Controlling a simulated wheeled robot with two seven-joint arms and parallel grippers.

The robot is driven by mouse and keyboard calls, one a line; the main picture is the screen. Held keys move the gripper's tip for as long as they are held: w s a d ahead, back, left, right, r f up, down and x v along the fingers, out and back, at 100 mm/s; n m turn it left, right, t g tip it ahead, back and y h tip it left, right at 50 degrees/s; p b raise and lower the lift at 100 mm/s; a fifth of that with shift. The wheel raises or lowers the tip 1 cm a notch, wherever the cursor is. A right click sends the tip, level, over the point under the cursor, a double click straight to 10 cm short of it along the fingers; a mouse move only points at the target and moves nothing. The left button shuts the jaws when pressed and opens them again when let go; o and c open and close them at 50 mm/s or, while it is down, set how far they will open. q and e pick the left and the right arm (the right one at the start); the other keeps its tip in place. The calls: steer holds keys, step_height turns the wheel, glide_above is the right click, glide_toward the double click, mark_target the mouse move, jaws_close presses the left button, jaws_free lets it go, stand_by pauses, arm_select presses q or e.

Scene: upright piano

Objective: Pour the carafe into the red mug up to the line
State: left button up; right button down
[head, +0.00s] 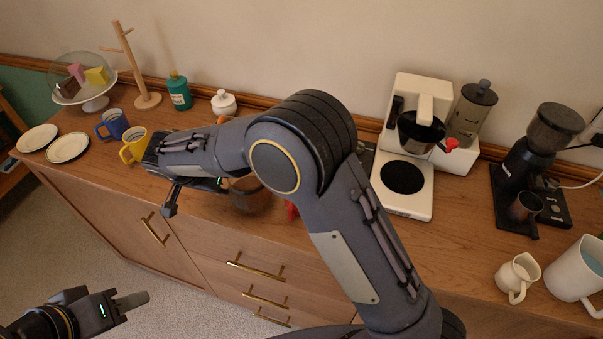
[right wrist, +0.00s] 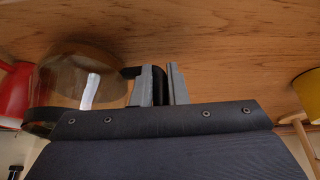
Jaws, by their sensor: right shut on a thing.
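The clear, brown-tinted glass carafe (head: 250,196) is over the wooden counter, partly hidden by my right arm. In the right wrist view the carafe (right wrist: 85,80) is at the left, and its black handle is between the fingers of my right gripper (right wrist: 162,85), which is shut on it. I cannot tell whether its base touches the counter. The red mug (head: 292,210) is almost hidden behind my right arm, right of the carafe; part of it shows at the left edge of the wrist view (right wrist: 14,98). My left gripper (head: 132,301) is low over the floor, empty, its finger gap unclear.
A yellow mug (head: 133,146) and a blue mug (head: 113,124) stand left of my right gripper, near two white plates (head: 68,147). A coffee maker (head: 408,185), a grinder (head: 545,140), a cream jug (head: 517,273) and a white pitcher (head: 575,272) stand to the right.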

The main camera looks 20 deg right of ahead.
steer(key=shift+s+r, duration=0.1)
steer(key=shift+r, duration=0.1)
steer(key=shift+s+d+r+t+y+b, duration=0.15)
steer(key=shift+d+r+y+b, duration=0.15)
steer(key=shift+r, duration=0.2)
steer(key=shift+w+d+r+t+y+b, duration=0.15)
steer(key=shift+r+y+b, duration=0.15)
steer(key=shift+r+y, duration=0.15)
steer(key=r, duration=0.1)
steer(key=d+r+y, duration=0.1)
steer(key=r, duration=0.1)
steer(key=s+d+r+y, duration=0.1)
steer(key=r, duration=0.1)
steer(key=shift+r+m+t, duration=0.25)
steer(key=shift+m+t, duration=0.15)
steer(key=s+d+r+m+t+y+p, duration=0.1)
steer(key=d+r+t+y+p, duration=0.1)
steer(key=d+r+y+p, duration=0.2)
steer(key=shift+s+d+r+y, duration=0.45)
steer(key=shift+r+y, duration=0.2)
steer(key=shift+r, duration=1.25)
